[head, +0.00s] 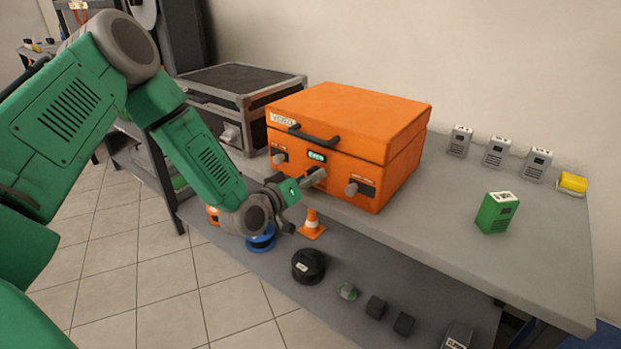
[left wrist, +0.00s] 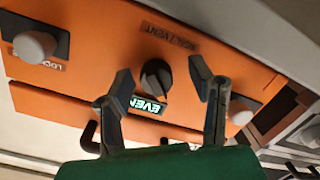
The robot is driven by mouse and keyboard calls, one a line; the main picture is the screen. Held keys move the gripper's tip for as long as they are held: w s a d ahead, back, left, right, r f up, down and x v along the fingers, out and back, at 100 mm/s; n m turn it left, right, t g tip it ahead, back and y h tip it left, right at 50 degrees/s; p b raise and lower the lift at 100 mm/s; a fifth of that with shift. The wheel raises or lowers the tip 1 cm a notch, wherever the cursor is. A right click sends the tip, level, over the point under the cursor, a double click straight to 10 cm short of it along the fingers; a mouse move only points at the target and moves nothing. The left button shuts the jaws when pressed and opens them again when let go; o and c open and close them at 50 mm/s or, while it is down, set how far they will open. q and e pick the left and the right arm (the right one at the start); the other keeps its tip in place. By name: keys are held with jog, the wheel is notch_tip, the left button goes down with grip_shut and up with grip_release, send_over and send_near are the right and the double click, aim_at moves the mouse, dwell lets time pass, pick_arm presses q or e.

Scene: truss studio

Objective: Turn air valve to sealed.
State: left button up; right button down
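The orange case (head: 345,125) stands closed on the workbench, with a small lit green display (head: 316,156) on its front. In the left wrist view, the air valve appears as a dark round knob (left wrist: 156,76) on the case's orange front (left wrist: 90,40). A label reading like "SEAL/VENT" is beside it, and the lit display (left wrist: 149,105) is on its other side. My left gripper (head: 318,176) is at the case front; it also shows in the left wrist view (left wrist: 161,76), fingers apart, one either side of the knob, with visible gaps. I cannot tell the knob's setting. My right gripper is out of view.
Pale latch knobs (head: 352,189) flank the valve. A black-and-grey case (head: 240,85) stands left of the orange one. A green box (head: 497,212), several grey boxes and a yellow block (head: 572,183) are at right. An orange cone (head: 311,225) and a black round object (head: 308,266) sit lower.

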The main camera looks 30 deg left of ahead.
pick_arm(q)
jog(key=shift+r, duration=0.1)
jog(key=s+a+r, duration=0.1)
jog(key=s, duration=1)
jog(key=shift+s, duration=0.4)
jog(key=s+d+f+m+g, duration=0.3)
jog(key=s+d+f+g, duration=0.25)
jog(key=s+f, duration=0.4)
jog(key=s+d+f+m+g, duration=0.2)
jog(key=s+d+f+g, duration=0.3)
jog(key=s+f+g, duration=0.4)
jog(key=s+f+m+g+y, duration=0.1)
jog(key=s+f, duration=0.3)
jog(key=s, duration=0.5)
jog(key=shift+a+m+g, duration=0.15)
jog(key=shift+m+g, duration=0.2)
jog(key=shift+m, duration=0.05)
